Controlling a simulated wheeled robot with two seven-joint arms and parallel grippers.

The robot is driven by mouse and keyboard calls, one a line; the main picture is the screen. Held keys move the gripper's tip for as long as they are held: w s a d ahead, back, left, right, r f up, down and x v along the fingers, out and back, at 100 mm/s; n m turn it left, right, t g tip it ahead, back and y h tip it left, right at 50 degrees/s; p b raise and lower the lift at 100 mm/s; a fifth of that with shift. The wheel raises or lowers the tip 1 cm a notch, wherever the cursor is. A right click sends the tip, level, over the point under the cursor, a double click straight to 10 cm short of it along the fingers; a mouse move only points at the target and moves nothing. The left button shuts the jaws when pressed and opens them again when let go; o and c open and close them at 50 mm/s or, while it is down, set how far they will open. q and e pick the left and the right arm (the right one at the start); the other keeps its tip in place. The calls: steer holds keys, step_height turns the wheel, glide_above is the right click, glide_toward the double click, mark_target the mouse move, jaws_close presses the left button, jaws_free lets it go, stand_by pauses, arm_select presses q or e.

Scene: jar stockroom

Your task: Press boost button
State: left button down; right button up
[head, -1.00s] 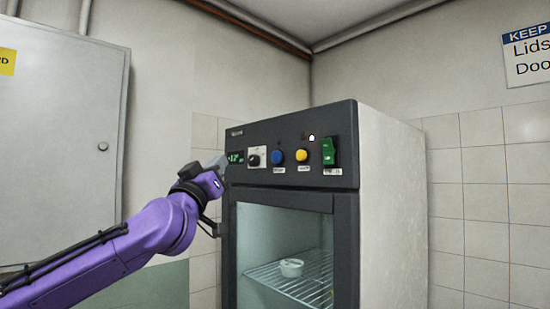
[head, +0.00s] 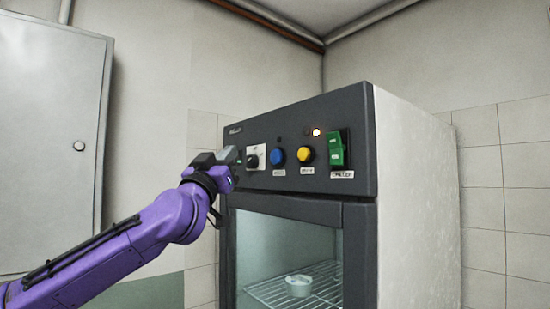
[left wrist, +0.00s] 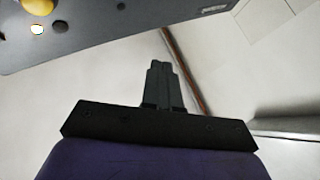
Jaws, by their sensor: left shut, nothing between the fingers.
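A dark control panel (head: 300,150) tops a cabinet with a glass door. A blue button (head: 277,156) and a yellow button (head: 305,154) sit in its middle, each with a small label too blurred to read. The yellow button also shows in the left wrist view (left wrist: 38,5), cut by the top edge. My left gripper (head: 230,156) is shut and empty, at the panel's left end, left of the black knob and both buttons. It hides most of the green display. Its closed fingers (left wrist: 158,70) show apart from the buttons in the wrist view. My right gripper is not in view.
A black knob (head: 254,157) on a white plate is left of the blue button. A green switch (head: 336,150) is at the panel's right, with a lit lamp (head: 316,132) beside it. A white dish (head: 298,285) stands on the wire shelf inside. A grey wall cabinet (head: 50,140) is at left.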

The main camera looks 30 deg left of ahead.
mark_target(276, 157)
arm_select(q)
steer(key=w+d+p, duration=0.1)
steer(key=w+d, duration=0.2)
steer(key=w, duration=0.5)
steer(key=shift+w+d, duration=0.2)
steer(key=shift+w, duration=0.1)
steer(key=shift+f, duration=0.1)
stand_by(1.7)
steer(key=shift+w+d+p, duration=0.25)
steer(key=shift+w+p, duration=0.05)
steer(key=shift+w, duration=0.1)
steer(key=shift+w+d, duration=0.15)
steer(key=shift+w, duration=0.25)
stand_by(0.6)
stand_by(0.4)
steer(key=shift+s+a, duration=0.35)
steer(key=shift+s, duration=0.45)
steer(key=shift+s+b, duration=0.1)
steer(key=shift+b, duration=0.2)
